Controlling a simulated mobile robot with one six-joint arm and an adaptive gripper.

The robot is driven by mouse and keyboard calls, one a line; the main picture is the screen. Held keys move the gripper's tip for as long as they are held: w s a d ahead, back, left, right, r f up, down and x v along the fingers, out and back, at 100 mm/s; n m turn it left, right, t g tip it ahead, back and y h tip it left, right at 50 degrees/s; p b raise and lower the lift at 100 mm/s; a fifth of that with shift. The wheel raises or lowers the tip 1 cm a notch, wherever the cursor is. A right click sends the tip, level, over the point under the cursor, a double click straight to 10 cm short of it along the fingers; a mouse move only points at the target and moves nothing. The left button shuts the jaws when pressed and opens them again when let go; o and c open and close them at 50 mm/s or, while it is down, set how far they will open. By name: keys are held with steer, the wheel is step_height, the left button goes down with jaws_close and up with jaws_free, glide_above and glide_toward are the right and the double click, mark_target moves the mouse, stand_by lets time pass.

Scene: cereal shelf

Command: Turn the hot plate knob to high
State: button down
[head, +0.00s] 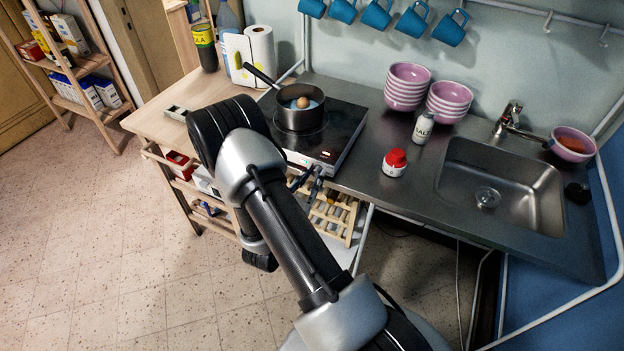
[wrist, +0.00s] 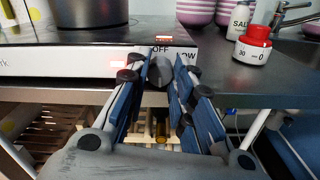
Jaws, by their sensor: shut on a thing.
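The hot plate (head: 340,125) is a black glass cooktop with a pale front panel on the steel counter. Its dark round knob (wrist: 160,72) sits on the front panel in the wrist view. The label OFF shows above the knob and LOW to its right; no HIGH label shows. A red display is lit on the panel. My gripper (wrist: 157,78) has its blue-padded fingers on both sides of the knob and is shut on it. In the head view my gripper (head: 312,184) is at the hot plate's front edge, and the knob cannot be made out there.
A dark pot (head: 300,118) with an egg in it stands on the hot plate. A red and white timer (head: 395,163) and a salt bottle (head: 423,127) stand to the right, before the sink (head: 500,190). A wooden rack (head: 335,215) is below the counter.

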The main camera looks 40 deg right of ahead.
stand_by(0.4)
steer(key=c, duration=1.4)
jaws_free()
steer(key=shift+o, duration=0.2)
steer(key=v, duration=1.2)
steer(key=shift+m, duration=0.3)
